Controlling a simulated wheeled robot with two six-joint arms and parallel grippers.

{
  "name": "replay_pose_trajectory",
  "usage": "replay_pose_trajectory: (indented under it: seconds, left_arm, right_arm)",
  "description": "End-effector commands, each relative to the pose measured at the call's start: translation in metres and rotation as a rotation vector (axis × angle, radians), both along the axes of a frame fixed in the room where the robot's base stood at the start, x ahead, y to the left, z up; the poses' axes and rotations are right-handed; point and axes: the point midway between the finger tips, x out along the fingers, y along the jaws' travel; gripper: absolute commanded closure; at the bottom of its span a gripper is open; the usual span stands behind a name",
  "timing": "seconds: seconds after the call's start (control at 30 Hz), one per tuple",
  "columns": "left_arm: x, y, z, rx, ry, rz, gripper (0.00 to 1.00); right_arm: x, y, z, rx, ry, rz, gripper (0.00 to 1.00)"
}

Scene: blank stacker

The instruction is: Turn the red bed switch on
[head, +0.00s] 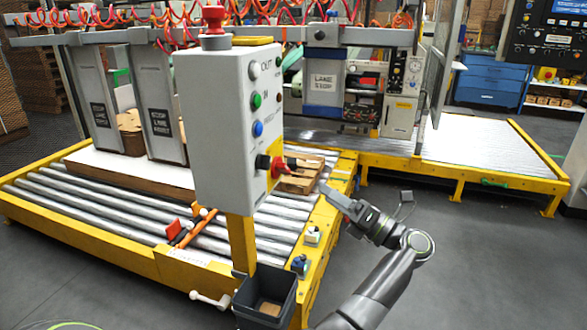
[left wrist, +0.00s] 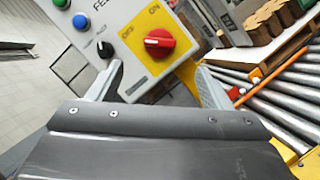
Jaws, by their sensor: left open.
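The red bed switch (head: 279,166) is a knob on the side of a grey control box (head: 225,130). In the left wrist view the red switch (left wrist: 167,42) sits on a yellow plate (left wrist: 133,50) marked OFF at left and ON at upper right. A white mark on the knob lies toward the OFF side. My left gripper (head: 328,192) is right of the switch and apart from it. In the left wrist view its fingers (left wrist: 158,82) are spread, with the knob beyond and between them. My right gripper is not in view.
A black knob (left wrist: 104,48) and green and blue buttons are near the switch. A red mushroom button (head: 213,18) tops the box. A dark bin (head: 284,303) hangs below. Rollers (head: 100,210) with a yellow frame lie behind. Open floor is at right.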

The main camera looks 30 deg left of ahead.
Motion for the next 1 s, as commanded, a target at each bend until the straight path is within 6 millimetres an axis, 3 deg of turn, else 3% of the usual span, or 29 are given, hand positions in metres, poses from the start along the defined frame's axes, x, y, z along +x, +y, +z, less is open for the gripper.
replay_pose_trajectory:
  seconds: [0.3, 0.5, 0.7, 1.0]
  left_arm:
    - [0.002, 0.069, 0.021, 0.004, -0.001, 0.003, 0.27]
    - [0.005, 0.102, 0.029, 0.003, 0.001, 0.002, 0.27]
    - [0.006, 0.117, 0.033, 0.002, 0.002, 0.0, 0.27]
    - [0.006, 0.119, 0.033, 0.001, 0.002, -0.001, 0.27]
  right_arm:
    - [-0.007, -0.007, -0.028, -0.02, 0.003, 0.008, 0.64]
    - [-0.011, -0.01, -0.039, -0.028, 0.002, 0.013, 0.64]
    - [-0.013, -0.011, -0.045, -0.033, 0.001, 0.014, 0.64]
    - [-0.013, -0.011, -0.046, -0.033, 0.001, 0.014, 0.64]
